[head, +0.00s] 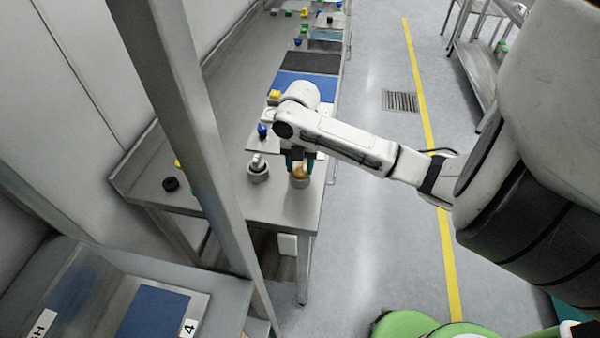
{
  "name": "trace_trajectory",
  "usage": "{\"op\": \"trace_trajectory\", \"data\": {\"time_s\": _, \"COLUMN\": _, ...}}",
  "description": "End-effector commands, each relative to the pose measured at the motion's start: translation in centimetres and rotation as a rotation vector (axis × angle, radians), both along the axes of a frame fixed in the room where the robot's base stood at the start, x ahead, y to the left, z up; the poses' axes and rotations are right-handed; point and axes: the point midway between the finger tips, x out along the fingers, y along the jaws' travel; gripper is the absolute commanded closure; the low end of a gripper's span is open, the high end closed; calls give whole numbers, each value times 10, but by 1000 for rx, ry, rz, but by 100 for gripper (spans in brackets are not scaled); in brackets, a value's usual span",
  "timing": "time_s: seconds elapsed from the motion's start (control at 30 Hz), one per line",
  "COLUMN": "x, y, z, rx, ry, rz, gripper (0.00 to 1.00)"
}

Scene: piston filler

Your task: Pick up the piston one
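Two small round parts that look like pistons stand near the front end of the steel table. One is a silver-grey part (257,172) with a knob on top. The other is a tan and grey part (299,180) to its right. I cannot tell which is piston one. My gripper (299,167) points down directly at the tan part, with its dark teal fingers on either side of the part's top. The fingers look apart, but their contact with the part is too small to make out. The silver part is clear of the gripper, to its left.
The steel table (190,140) runs away along the wall. A black ring (171,184), a blue knob (262,131) and a yellow block (274,96) are on it. An upright post (185,120) stands in front at the left. The floor (375,250) right of the table is open.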

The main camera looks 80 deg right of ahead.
Motion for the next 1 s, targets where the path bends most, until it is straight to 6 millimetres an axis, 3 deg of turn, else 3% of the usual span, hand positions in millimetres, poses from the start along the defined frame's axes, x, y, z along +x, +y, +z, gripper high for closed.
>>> {"op": "trace_trajectory", "data": {"time_s": 0.5, "x": 0, "y": 0, "z": 1, "rx": -1, "ry": -1, "rz": 0, "gripper": 100}}
{"op": "trace_trajectory", "data": {"time_s": 0.8, "x": 0, "y": 0, "z": 3, "rx": -1, "ry": -1, "rz": 0, "gripper": 100}}
{"op": "trace_trajectory", "data": {"time_s": 1.0, "x": 1, "y": -1, "z": 19, "rx": -3, "ry": -2, "rz": 0, "gripper": 100}}
